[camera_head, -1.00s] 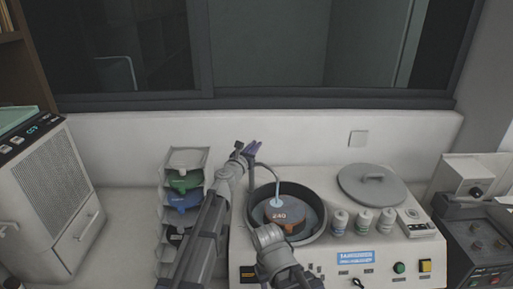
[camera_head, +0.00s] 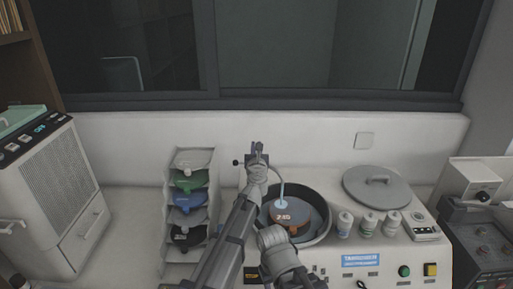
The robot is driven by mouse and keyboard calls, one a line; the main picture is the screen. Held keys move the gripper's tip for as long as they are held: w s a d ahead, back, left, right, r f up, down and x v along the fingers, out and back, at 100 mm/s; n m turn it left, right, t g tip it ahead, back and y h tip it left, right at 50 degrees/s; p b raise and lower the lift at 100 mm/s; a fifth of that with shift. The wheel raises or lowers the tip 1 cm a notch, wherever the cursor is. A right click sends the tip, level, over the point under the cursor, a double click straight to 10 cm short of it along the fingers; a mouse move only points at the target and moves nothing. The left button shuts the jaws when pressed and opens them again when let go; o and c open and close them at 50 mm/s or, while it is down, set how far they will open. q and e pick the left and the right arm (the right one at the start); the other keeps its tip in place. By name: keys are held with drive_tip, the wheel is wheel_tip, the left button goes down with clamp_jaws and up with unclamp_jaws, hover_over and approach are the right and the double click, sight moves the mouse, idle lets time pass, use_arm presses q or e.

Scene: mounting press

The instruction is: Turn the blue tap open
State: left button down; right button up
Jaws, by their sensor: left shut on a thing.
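My left gripper (camera_head: 257,148) is at the tap behind the round dark basin, its fingers pointing up the picture. It is shut on the tap's small bluish handle, which the fingers mostly hide. A thin curved spout comes out beside the gripper and ends over the basin (camera_head: 322,234). A pale blue line (camera_head: 281,189), which looks like water, runs from it down to the orange-brown and grey disc marked 240 (camera_head: 291,217). My right gripper is not in view.
A grey lid (camera_head: 382,188) and several small white bottles (camera_head: 368,224) sit on the machine right of the basin. A white wall is close behind.

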use_arm(q)
drive_tip(key=c, duration=0.9)
unclamp_jaws()
drive_tip(key=s, duration=0.7)
drive_tip(key=shift+s, duration=0.4)
